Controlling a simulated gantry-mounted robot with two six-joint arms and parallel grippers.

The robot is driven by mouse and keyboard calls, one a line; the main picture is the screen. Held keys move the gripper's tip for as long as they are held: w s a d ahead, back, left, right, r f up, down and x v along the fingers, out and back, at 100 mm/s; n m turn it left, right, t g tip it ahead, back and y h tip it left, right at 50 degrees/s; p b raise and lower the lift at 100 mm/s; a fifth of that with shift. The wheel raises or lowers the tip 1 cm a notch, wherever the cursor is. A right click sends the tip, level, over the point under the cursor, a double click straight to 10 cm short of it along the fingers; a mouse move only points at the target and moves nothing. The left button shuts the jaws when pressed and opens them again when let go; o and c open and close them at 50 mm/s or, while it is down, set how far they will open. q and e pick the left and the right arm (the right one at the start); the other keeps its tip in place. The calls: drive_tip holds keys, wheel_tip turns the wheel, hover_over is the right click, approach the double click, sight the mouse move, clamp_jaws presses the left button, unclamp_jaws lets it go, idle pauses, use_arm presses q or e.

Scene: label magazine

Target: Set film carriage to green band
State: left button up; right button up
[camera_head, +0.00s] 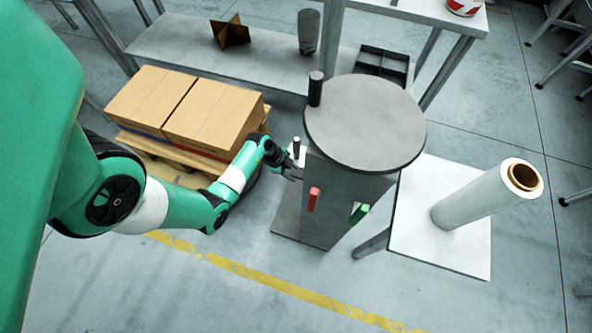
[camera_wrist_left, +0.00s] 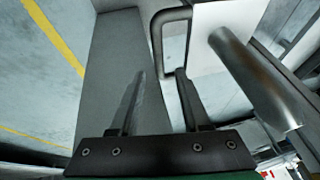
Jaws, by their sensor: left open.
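The grey machine (camera_head: 345,180) has a round disc top, a red piece (camera_head: 314,200) and a green piece (camera_head: 358,213) on its sides. A small white part with a dark-topped post (camera_head: 297,148) stands at its left side; I cannot tell for sure that it is the film carriage. My left gripper (camera_head: 292,172) is beside this part, open. A white plate (camera_wrist_left: 207,25) and metal cylinder (camera_wrist_left: 255,80) are to the right.
Cardboard boxes (camera_head: 212,112) on a wooden pallet (camera_head: 165,153) stand left of the machine, close behind my left arm. A film roll (camera_head: 470,200) stands on a white platform (camera_head: 410,243) at right. A shelf (camera_head: 180,45) runs behind. The front floor is clear.

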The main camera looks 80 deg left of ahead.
use_arm(q)
drive_tip(key=b+x, duration=0.1)
drive_tip(key=x, duration=0.1)
drive_tip(key=shift+w+f, duration=0.15)
drive_tip(key=shift+f, duration=0.2)
drive_tip(key=shift+r, duration=0.1)
clamp_jaws()
idle(1.0)
